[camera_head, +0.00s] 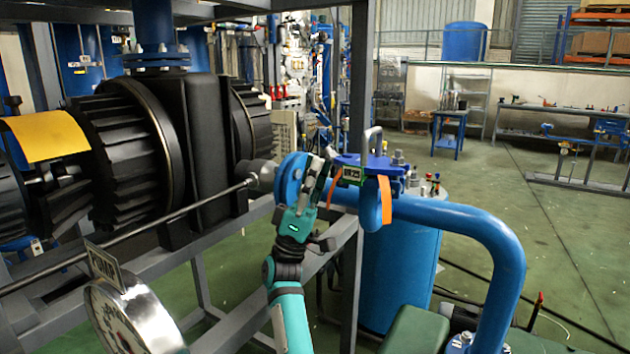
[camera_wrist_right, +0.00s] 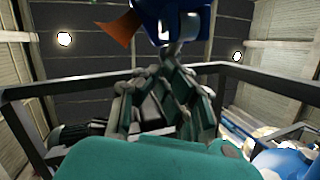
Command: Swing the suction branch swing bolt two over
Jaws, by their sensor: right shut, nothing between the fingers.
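The suction branch is a thick blue pipe (camera_head: 455,215) that bends down at the right in the head view. Its left end has a round blue flange (camera_head: 290,178). Beside that is a blue bolted fitting (camera_head: 350,162) with a small label and an orange tag (camera_head: 386,200). I cannot tell which bolt is swing bolt two. My right gripper (camera_head: 318,182) points up between flange and fitting, shut and empty; I cannot tell whether it touches them. In the right wrist view its fingers (camera_wrist_right: 172,62) meet just below a blue part (camera_wrist_right: 180,22). My left gripper is not in view.
A large black ribbed machine (camera_head: 150,130) on a grey frame stands at the left. A long thin rod (camera_head: 130,238) crosses in front of it. A round gauge (camera_head: 130,318) is near the lower left. A grey post (camera_head: 357,80) rises behind the fitting. Open green floor lies right.

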